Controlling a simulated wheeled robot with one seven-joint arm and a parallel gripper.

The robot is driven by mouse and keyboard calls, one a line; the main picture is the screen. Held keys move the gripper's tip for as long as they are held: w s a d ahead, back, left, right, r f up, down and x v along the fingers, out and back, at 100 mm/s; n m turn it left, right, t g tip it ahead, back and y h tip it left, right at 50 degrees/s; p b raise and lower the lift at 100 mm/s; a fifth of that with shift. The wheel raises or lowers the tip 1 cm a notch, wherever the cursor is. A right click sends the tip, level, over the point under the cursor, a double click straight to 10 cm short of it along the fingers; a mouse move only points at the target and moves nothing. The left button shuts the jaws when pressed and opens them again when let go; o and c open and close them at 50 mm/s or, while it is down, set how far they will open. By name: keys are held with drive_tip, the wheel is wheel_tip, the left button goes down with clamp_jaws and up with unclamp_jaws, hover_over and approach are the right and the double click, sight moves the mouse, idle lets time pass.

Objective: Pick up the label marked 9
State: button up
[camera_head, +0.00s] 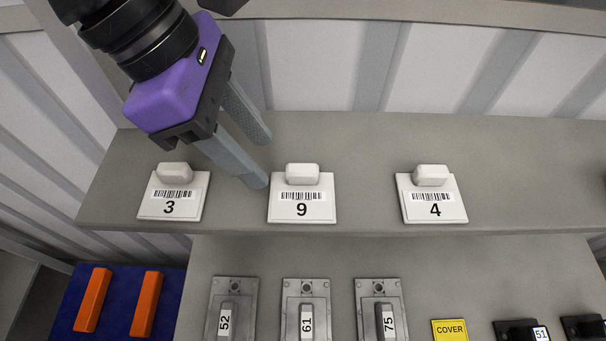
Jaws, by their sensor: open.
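The label marked 9 (302,209) is a white plate with a barcode and a raised white grip block (302,174) on it. It lies on the grey upper shelf, between the label marked 3 (169,209) on the left and the label marked 4 (435,210) on the right. My gripper (261,160) has a purple body and two grey fingers pointing down to the right. It is open and empty, just left of the label marked 9 and seemingly apart from it. The fingers' exact height above the shelf is hard to tell.
Below the upper shelf (520,150) is a grey panel with metal plates marked 52 (224,315), 61 (306,318) and 75 (387,318). A yellow COVER tag (450,330) is to their right. Two orange bars (145,305) are on a blue surface at lower left. A ribbed wall stands behind.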

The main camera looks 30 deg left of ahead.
sight(303, 168)
drive_tip(key=d, duration=0.1)
drive_tip(key=w+d+p, duration=0.1)
drive_tip(key=d, duration=0.2)
drive_tip(key=shift+w, duration=0.4)
drive_tip(key=shift+p+x, duration=0.85)
drive_tip(key=shift+x, duration=0.2)
drive_tip(key=shift+f, duration=0.45)
drive_tip(key=shift+c, duration=0.2)
clamp_jaws()
